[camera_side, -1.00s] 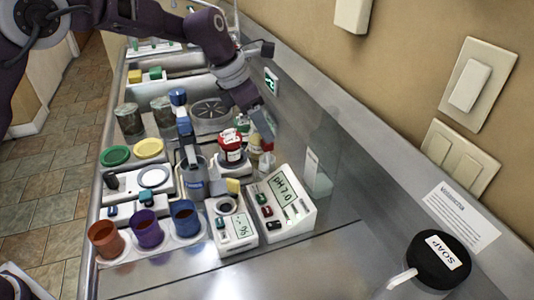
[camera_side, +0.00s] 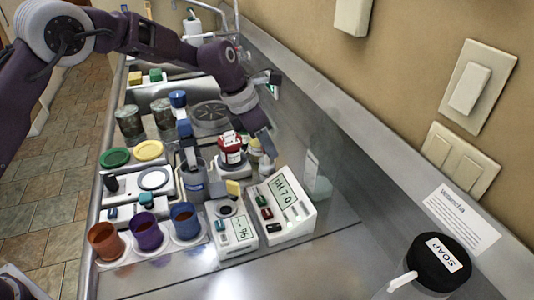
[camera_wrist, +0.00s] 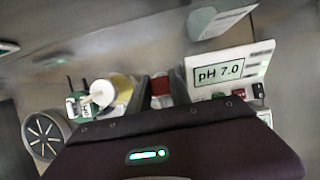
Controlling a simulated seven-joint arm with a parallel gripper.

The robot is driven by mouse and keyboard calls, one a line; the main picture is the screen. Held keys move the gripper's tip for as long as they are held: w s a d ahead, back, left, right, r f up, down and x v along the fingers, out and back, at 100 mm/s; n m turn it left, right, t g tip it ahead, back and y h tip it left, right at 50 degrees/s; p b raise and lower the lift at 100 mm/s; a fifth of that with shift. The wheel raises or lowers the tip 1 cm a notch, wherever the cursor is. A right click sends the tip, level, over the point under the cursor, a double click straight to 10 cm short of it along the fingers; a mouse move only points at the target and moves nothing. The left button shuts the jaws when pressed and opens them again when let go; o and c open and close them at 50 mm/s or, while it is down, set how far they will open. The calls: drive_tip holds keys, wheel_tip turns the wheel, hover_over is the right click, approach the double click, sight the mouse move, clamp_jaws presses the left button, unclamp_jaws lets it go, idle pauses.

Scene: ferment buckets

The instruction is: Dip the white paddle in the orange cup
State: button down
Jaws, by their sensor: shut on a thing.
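The orange cup (camera_side: 105,241) stands upright at the front left of the side view, in a white rack, with dark orange contents. My gripper (camera_side: 268,153) is low at the wall side, behind the pH meter and right of the red-capped jar. In the wrist view my gripper (camera_wrist: 161,88) is shut on a small red thing (camera_wrist: 160,85), mostly hidden by the wrist body. I cannot make out a white paddle, nor tell whether the red thing is part of it. The gripper is far from the orange cup, across the bench.
Purple (camera_side: 147,233) and blue (camera_side: 185,221) cups stand right of the orange one. The pH meter (camera_side: 284,205), a scale (camera_side: 235,229) and a red-capped jar (camera_side: 231,150) crowd the middle. A white-capped bottle (camera_wrist: 103,92) is near my gripper.

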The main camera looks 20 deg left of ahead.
drive_tip(key=shift+r, duration=0.15)
wheel_tip(320, 180, up, 9)
drive_tip(key=shift+f, duration=0.1)
drive_tip(key=s+a+r+m+g, duration=0.1)
drive_tip(key=s+a+m+g, duration=0.1)
drive_tip(key=s+a+m, duration=0.7)
drive_tip(key=s+a+m+g, duration=0.2)
drive_tip(key=s+a+m, duration=0.15)
drive_tip(key=s, duration=0.95)
drive_tip(key=s+a+r+m+g, duration=0.1)
drive_tip(key=s+a+m+g, duration=0.1)
drive_tip(key=s+a+m, duration=0.75)
wheel_tip(320, 180, down, 10)
drive_tip(key=s+d+n, duration=0.2)
drive_tip(key=n, duration=0.2)
drive_tip(key=shift+d+r, duration=0.2)
